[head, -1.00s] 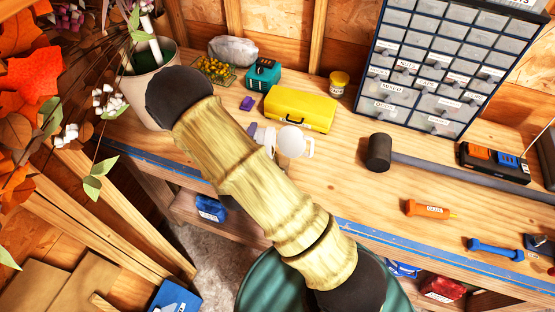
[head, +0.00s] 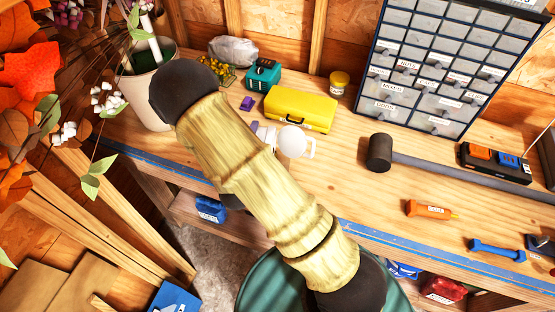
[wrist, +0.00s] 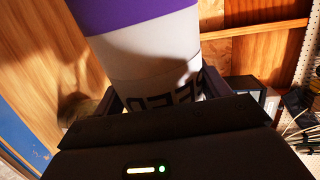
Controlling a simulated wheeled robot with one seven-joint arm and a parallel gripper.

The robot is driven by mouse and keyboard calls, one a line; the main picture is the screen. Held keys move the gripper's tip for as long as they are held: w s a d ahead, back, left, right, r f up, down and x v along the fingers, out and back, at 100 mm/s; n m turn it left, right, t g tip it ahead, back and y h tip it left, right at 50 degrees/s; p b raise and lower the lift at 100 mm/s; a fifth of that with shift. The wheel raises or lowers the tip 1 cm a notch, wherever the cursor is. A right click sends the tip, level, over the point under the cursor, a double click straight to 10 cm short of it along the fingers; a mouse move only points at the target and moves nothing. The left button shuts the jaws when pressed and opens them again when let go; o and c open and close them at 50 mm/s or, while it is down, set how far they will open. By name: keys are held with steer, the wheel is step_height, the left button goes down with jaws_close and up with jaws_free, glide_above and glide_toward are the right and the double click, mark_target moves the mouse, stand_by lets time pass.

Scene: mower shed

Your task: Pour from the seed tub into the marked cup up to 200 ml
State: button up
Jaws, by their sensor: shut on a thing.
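A white tub with a purple band (wrist: 145,55) and dark lettering, partly hidden, fills the middle of the wrist view. My gripper (wrist: 162,95) is shut on it, with a finger on each side. A pale cup with a handle (head: 293,142) stands on the bench in the head view, just right of my arm. Between my arm and the cup a small white and purple patch shows, probably part of the held tub. My arm hides the gripper and most of the tub there. The cup's marks and the fill level cannot be read.
A yellow case (head: 300,108) lies just behind the cup, with a small purple object (head: 247,103) to its left. A teal box (head: 263,74), a small yellow-lidded jar (head: 339,83) and a flower pot (head: 152,98) stand further back. A mallet (head: 380,152) lies to the right.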

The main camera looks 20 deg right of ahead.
steer(key=shift+d+r+m+b, duration=0.25)
steer(key=shift+r+m+b, duration=0.2)
steer(key=shift+r, duration=0.3)
stand_by(1.7)
steer(key=shift+a+f+n+p, duration=0.3)
steer(key=shift+f+n+p, duration=0.35)
steer(key=shift+f+p, duration=0.3)
steer(key=shift+w+a+n+p, duration=0.2)
steer(key=shift+n+p, duration=0.1)
steer(key=shift+p, duration=0.4)
steer(key=shift+f+n+p, duration=0.25)
steer(key=shift+n+p, duration=0.05)
steer(key=shift+p, duration=0.1)
steer(key=shift+s+f, duration=0.15)
steer(key=shift+f, duration=0.1)
steer(key=shift+a, duration=0.1)
